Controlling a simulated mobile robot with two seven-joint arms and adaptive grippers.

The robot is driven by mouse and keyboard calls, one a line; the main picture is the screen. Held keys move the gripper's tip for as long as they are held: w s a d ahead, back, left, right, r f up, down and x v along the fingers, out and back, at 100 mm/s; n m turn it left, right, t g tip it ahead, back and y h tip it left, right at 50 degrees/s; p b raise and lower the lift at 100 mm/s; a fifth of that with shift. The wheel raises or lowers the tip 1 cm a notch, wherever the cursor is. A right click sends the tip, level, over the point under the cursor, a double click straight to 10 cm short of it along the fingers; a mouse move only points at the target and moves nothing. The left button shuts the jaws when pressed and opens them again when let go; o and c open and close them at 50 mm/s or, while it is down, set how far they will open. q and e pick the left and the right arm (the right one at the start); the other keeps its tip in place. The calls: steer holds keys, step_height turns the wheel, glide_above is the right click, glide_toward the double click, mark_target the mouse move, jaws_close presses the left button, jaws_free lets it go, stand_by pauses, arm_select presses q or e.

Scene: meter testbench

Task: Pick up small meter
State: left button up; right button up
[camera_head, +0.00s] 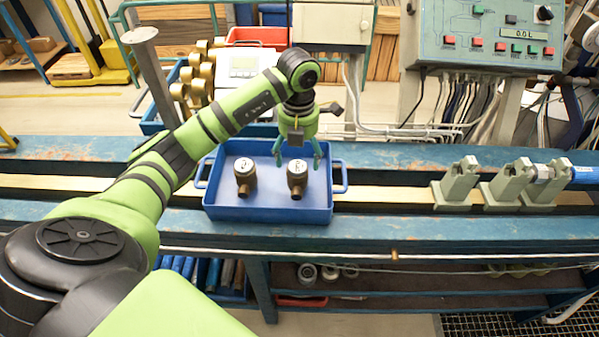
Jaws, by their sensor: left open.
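Two small brass-coloured meters with white round dials stand in a blue tray (270,214) on the bench. The left meter (244,177) and the right meter (297,179) stand side by side with a gap between them. My left gripper (297,160) is open and empty, pointing down over the tray's back part, above and just behind the right meter. From this angle I cannot tell its exact height over the meter. My right gripper is not in view.
Several grey clamp stands (457,182) stand on the bench rail at the right. A control panel (490,38) with buttons and a display rises behind them. The bench between tray and clamps is clear. Brass parts (196,80) stand in a crate behind.

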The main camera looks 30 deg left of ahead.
mark_target(298, 166)
arm_select(q)
steer(key=shift+s+a+f+p, duration=0.1)
steer(key=shift+f+p, duration=0.4)
steer(key=shift+f, duration=0.05)
steer(key=shift+s+a+f+p, duration=0.1)
steer(key=shift+f+p, duration=0.35)
steer(key=shift+f, duration=0.1)
steer(key=shift+w+f, duration=0.2)
steer(key=shift+f, duration=0.4)
steer(key=shift+w+f, duration=0.15)
steer(key=shift+f, duration=0.55)
steer(key=c, duration=1.3)
jaws_close()
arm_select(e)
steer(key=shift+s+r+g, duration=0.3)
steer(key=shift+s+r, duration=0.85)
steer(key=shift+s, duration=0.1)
